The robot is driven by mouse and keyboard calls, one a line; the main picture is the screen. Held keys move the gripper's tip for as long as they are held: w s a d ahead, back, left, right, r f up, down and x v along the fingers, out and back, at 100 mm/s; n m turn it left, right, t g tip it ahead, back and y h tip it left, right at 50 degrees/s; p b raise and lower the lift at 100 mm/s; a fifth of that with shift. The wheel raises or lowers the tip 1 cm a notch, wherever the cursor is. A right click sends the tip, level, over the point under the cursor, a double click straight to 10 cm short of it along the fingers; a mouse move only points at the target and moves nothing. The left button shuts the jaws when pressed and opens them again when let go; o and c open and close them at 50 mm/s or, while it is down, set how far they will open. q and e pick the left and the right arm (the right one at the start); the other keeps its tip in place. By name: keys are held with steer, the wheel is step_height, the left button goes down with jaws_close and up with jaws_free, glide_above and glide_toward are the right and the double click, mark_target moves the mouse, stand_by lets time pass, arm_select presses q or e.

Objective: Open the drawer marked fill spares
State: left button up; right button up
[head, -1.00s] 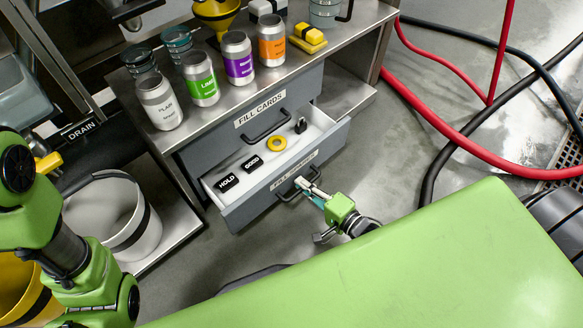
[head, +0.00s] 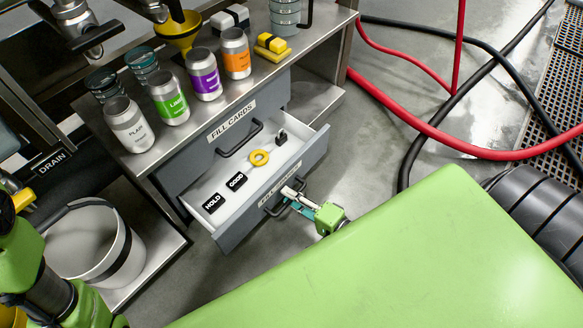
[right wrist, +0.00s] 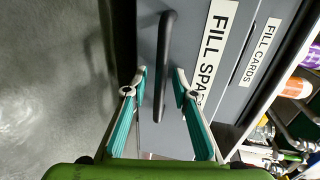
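The lower drawer (head: 240,232) stands pulled out of the grey cabinet in the head view, its white inside showing. The right wrist view shows its label (right wrist: 213,50), reading "FILL SPA" before a finger covers the rest. Its dark bar handle (right wrist: 166,65) is on the front. My right gripper (right wrist: 161,82) is at this handle. Its teal-padded fingers are apart, one on each side of the bar, with gaps visible. The same gripper (head: 290,195) shows at the handle in the head view. My left arm shows at lower left, but its gripper is not in view.
The upper drawer (head: 228,135), marked FILL CARDS, is shut. The drawer holds black HOLD (head: 213,203) and GOOD (head: 237,181) pieces and a yellow ring (head: 259,158). Several cans stand on the cabinet top. A white bucket (head: 90,245) is left; hoses lie on the floor right.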

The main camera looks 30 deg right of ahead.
steer(key=v, duration=1.2)
steer(key=shift+s, duration=0.1)
